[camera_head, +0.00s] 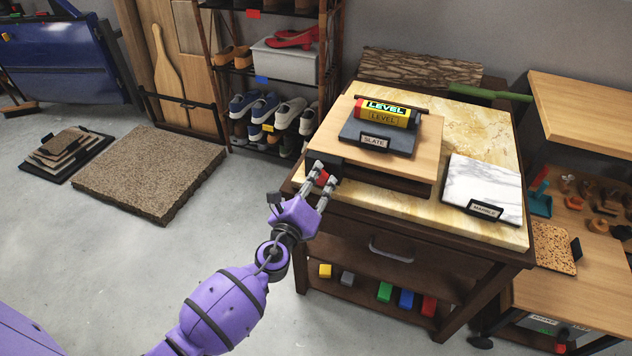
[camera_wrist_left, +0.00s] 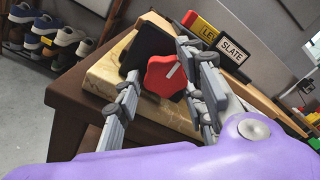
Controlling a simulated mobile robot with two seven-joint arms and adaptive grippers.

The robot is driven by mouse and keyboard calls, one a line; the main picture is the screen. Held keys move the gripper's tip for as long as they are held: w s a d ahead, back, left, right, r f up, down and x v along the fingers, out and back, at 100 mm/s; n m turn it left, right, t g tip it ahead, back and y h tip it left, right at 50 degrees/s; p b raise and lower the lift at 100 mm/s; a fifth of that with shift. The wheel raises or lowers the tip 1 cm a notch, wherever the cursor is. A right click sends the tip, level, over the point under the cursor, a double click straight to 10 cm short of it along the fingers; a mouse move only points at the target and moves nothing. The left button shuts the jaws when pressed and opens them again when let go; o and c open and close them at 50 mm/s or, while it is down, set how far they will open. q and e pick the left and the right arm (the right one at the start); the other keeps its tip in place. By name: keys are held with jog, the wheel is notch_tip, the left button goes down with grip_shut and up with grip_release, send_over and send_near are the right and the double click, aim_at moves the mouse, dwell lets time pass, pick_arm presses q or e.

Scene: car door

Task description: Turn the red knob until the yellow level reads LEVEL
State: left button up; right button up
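The red knob (camera_head: 322,178) is on a dark block at the left front corner of the wooden platform (camera_head: 412,165); it also shows in the left wrist view (camera_wrist_left: 168,76). My left gripper (camera_head: 322,183) is open with its fingers on either side of the knob. In the wrist view a gap shows between the left finger and the knob; whether the right finger touches it I cannot tell. The yellow level (camera_head: 384,117) with red ends lies on the slate slab (camera_head: 376,138) on the platform. Its lit display reads LEVEL, above the same printed word. My right gripper is not in view.
The platform stands on a stone-topped cabinet (camera_head: 458,127). A white marble slab (camera_head: 484,186) lies to its right, and a rough log (camera_head: 420,70) behind. A shoe rack (camera_head: 270,70) stands at the left. A wooden workbench (camera_head: 575,290) is at the right.

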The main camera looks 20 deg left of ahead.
pick_arm(q)
jog(key=shift+o, duration=0.6)
jog(key=shift+a+f, duration=0.1)
jog(key=shift+a, duration=0.1)
jog(key=shift+d, duration=0.15)
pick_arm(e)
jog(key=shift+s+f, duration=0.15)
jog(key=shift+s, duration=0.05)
